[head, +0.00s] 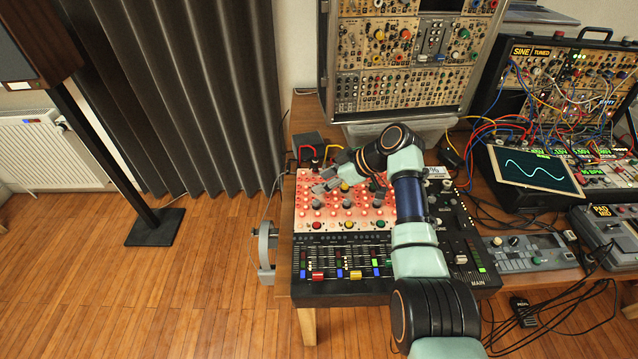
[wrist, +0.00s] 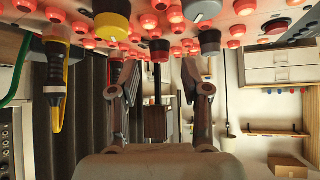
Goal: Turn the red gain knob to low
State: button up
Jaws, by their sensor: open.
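A red knob (head: 317,225) sits at the lower left of the red-lit mixer panel (head: 300,214) in the head view. A red-topped knob (wrist: 276,27) also shows at the upper right in the wrist view; I cannot tell if it is the same one. No gain label or low mark is readable. My gripper (head: 323,183) is over the upper left of the panel, and the wrist view shows its fingers (wrist: 160,88) apart with nothing between them. I cannot tell how far the fingertips are from the panel.
A yellow knob (head: 348,224) and a green knob (head: 381,224) stand in the red knob's row. Coloured faders (head: 356,274) lie in front. Cables plug in at the panel's back edge. An oscilloscope (head: 535,168) and patched synth cases stand at right. Headphones (head: 266,252) hang at the left table edge.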

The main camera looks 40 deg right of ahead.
jog(key=v, duration=0.9)
jog(key=shift+s, duration=0.2)
jog(key=shift+r, duration=0.1)
jog(key=w+a+m+t+h+p, duration=0.1)
jog(key=w+a+h+p, duration=0.2)
jog(key=a, duration=1)
jog(key=w+a+m+p, duration=0.15)
jog(key=a+p, duration=0.35)
jog(key=a, duration=0.7)
jog(key=s+a+r+m+t+p, duration=0.1)
jog(key=s+a+r+t+p, duration=0.15)
jog(key=s+a+r, duration=0.45)
jog(key=s+a+r+m+t+p, duration=0.1)
jog(key=s+a+r+m+p, duration=0.15)
jog(key=s+a, duration=0.55)
notch_tip(320, 180, up, 38)
jog(key=w+a+h+p, duration=0.1)
jog(key=w+p, duration=0.1)
jog(key=p, duration=3.5)
jog(key=shift+f+n, duration=0.25)
jog(key=shift+n, duration=0.15)
